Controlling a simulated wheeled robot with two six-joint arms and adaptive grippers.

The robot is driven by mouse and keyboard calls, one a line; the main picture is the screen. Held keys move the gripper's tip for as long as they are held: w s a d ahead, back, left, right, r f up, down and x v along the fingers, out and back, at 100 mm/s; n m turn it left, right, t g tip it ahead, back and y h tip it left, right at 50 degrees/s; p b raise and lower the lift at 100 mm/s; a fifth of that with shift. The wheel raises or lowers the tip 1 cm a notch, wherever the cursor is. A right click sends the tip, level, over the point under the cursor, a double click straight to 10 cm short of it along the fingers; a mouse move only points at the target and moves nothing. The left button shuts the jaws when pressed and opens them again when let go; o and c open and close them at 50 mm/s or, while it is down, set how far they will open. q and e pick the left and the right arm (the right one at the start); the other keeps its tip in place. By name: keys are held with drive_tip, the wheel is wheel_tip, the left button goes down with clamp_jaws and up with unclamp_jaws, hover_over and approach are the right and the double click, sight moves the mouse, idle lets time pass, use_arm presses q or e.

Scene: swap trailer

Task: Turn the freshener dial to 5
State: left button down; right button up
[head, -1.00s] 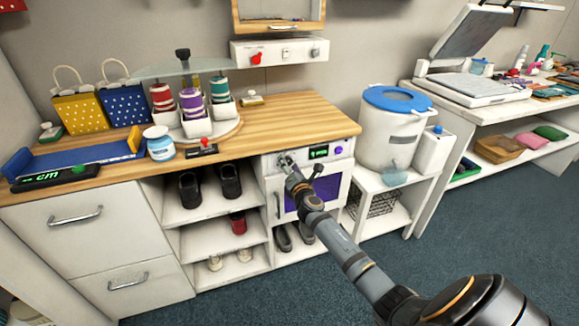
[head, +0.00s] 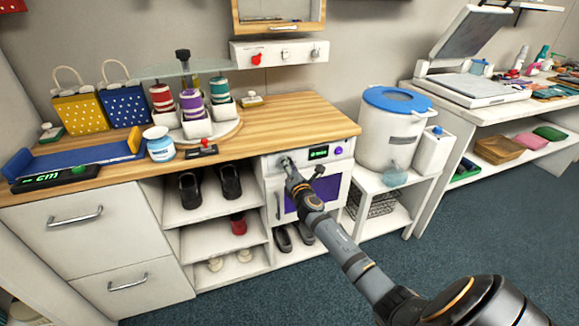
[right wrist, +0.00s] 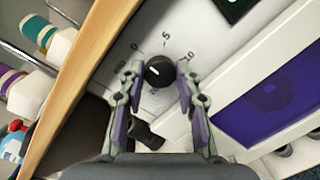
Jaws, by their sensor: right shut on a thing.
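The freshener (head: 311,172) is a white front unit under the wooden counter, with a purple window, a small green-lit display (head: 318,153) and a purple knob (head: 338,150). Its dial is a round black knob (right wrist: 159,72) with a white pointer mark and a printed scale with 5 and 10 around it. The mark lies left of the knob's centre, tilted toward the upper left; the exact value is hard to read. My right gripper (right wrist: 158,78) is shut on the dial, one finger on each side. In the head view the gripper (head: 287,163) hides the dial. My left gripper is out of view.
The wooden counter (head: 270,122) above holds spools, gift bags and a blue tray. Open shelves with shoes (head: 230,182) stand to the left. A white bucket with a blue lid (head: 396,100) stands to the right. The floor in front is clear.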

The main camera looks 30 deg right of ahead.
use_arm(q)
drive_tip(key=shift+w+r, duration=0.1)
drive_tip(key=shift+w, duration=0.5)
use_arm(e)
drive_tip(key=m, duration=1)
drive_tip(key=shift+g+y, duration=0.3)
drive_tip(key=shift+y, duration=0.1)
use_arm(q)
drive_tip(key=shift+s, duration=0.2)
use_arm(e)
drive_tip(key=shift+d+m, duration=0.1)
drive_tip(key=shift+m, duration=0.3)
drive_tip(key=o, duration=1.2)
drive_tip(key=shift+c, duration=0.2)
